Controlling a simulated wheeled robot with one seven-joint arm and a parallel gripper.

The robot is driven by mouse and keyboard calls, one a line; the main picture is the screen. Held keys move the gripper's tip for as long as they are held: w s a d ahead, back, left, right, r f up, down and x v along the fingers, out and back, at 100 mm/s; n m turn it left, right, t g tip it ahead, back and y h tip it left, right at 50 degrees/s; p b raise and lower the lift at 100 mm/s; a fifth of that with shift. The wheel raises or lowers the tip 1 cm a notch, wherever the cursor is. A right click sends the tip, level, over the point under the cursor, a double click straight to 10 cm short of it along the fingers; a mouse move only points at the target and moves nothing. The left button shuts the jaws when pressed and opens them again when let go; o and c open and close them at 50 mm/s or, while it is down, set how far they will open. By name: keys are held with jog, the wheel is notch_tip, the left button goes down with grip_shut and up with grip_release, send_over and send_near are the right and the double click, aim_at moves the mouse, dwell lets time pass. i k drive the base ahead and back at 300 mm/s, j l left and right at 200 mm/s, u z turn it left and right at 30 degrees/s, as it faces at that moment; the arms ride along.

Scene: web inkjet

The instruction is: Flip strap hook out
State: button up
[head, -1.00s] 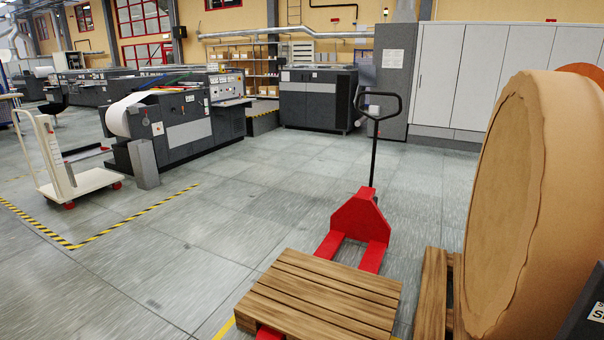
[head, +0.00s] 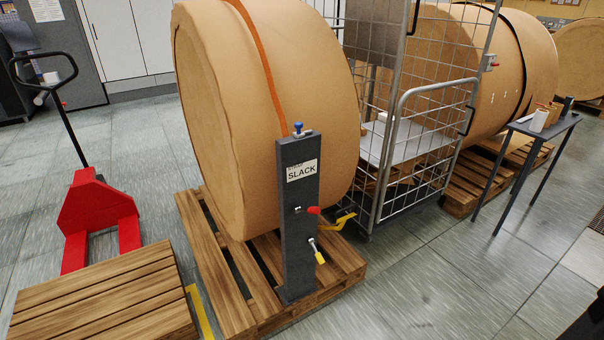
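An orange strap (head: 262,62) runs over a large brown paper roll (head: 215,120) and down to the top of a dark grey post (head: 298,225). The post carries a white label reading SLACK, a blue knob (head: 298,128) on top, a red-tipped lever (head: 312,210) and, lower, a small metal piece with a yellow end (head: 318,252). A yellow strap piece (head: 338,221) shows behind the post at right. I cannot tell which part is the strap hook. My gripper is not in view.
The roll and post stand on a wooden pallet (head: 205,270). A red pallet jack (head: 97,210) with another pallet (head: 110,300) is at left. A wire cage cart (head: 415,130) stands close behind right. A small table (head: 540,128) is at right. Floor in front right is clear.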

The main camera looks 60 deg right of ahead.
aim_at(298, 126)
jog(key=k+l+z, duration=0.1)
jog(key=z, duration=1.05)
